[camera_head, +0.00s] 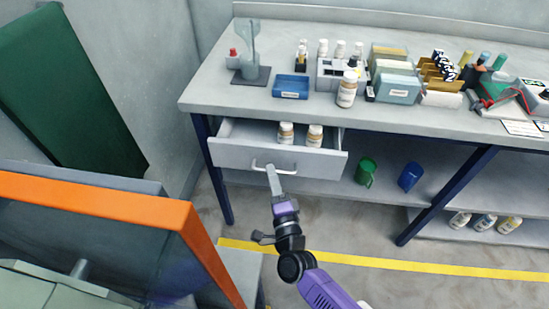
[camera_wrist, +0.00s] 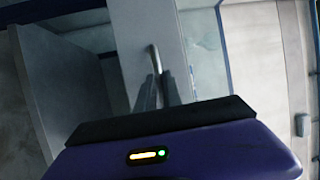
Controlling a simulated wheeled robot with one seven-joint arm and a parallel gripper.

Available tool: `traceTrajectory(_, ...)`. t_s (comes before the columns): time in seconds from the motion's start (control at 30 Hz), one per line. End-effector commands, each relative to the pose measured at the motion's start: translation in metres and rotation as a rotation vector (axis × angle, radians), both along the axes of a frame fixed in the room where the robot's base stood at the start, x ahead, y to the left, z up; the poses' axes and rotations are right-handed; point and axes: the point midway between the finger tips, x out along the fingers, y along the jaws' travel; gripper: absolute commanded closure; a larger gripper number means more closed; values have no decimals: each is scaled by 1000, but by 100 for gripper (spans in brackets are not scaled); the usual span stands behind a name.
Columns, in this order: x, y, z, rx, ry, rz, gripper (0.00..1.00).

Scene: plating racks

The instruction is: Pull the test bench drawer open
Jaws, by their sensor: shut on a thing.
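The test bench (camera_head: 215,92) is a grey worktop on dark blue legs. Its grey drawer (camera_head: 228,155) stands partly open under the left part of the top, with two white, brown-labelled bottles (camera_head: 286,133) inside. A pale bar handle (camera_head: 288,171) is on the drawer front. My gripper (camera_head: 272,170) is at the handle, reaching up from below. In the wrist view, the two dark fingers (camera_wrist: 157,90) are shut around the handle bar (camera_wrist: 154,58), in front of the drawer front (camera_wrist: 150,30). The fingers hide part of the bar.
Bottles, a blue tray (camera_head: 291,87) and other bench items stand on the worktop. An orange-edged panel (camera_head: 95,190) stands close at left. Floor in front of the drawer is partly clear.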

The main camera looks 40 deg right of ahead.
Motion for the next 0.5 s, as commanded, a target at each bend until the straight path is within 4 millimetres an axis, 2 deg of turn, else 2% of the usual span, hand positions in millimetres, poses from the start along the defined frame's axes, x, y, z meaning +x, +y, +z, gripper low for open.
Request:
traceTrajectory(0.27, 0, 2, -1, 0, 1, 2, 100)
traceTrajectory(0.3, 0, 2, -1, 0, 1, 2, 87)
traceTrajectory(0.4, 0, 2, -1, 1, 1, 2, 68)
traceTrajectory(0.5, 0, 1, -1, 0, 0, 1, 67)
